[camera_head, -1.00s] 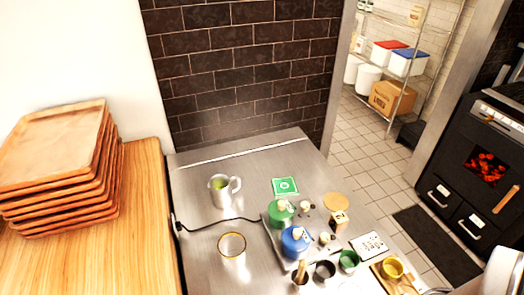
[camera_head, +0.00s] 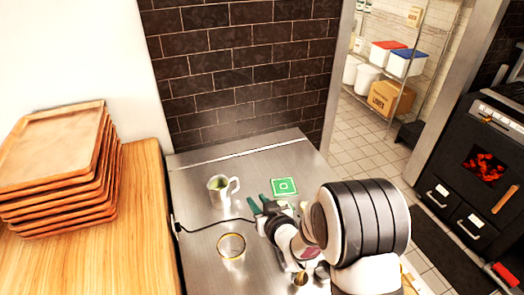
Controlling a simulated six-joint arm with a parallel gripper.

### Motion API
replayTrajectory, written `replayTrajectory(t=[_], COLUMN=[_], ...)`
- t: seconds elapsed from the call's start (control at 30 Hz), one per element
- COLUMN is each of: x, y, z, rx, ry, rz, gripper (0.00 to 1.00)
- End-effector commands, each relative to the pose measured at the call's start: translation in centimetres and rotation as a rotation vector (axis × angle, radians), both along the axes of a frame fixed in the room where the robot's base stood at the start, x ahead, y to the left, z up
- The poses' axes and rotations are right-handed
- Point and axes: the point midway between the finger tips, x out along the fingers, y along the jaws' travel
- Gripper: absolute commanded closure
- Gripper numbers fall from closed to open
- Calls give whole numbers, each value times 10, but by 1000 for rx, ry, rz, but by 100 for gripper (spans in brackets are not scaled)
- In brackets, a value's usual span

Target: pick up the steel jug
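The steel jug (camera_head: 217,191) stands upright on the steel counter, with its handle on the right side. My gripper (camera_head: 260,203) has come in from the right, low over the counter. Its two dark green fingertips point toward the jug's handle side, with a gap between them and nothing held. The fingertips are apart from the jug, a short way to its right. My arm covers much of the right part of the counter.
A gold-rimmed glass (camera_head: 231,248) stands in front of the jug. A green card (camera_head: 285,187) lies behind my gripper. A black cable (camera_head: 205,226) crosses the counter. Stacked wooden trays (camera_head: 60,165) stand at left. The steel counter (camera_head: 262,160) behind the jug is clear.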

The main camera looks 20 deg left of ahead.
Motion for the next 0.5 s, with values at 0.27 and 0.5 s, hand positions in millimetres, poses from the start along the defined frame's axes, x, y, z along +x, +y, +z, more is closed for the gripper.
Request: replayTrajectory(t=[0.27,0.5], x=[22,56], y=[24,60], z=[-38,-58], rx=[1,1], ry=[-4,-4], rz=[2,2], gripper=[72,72])
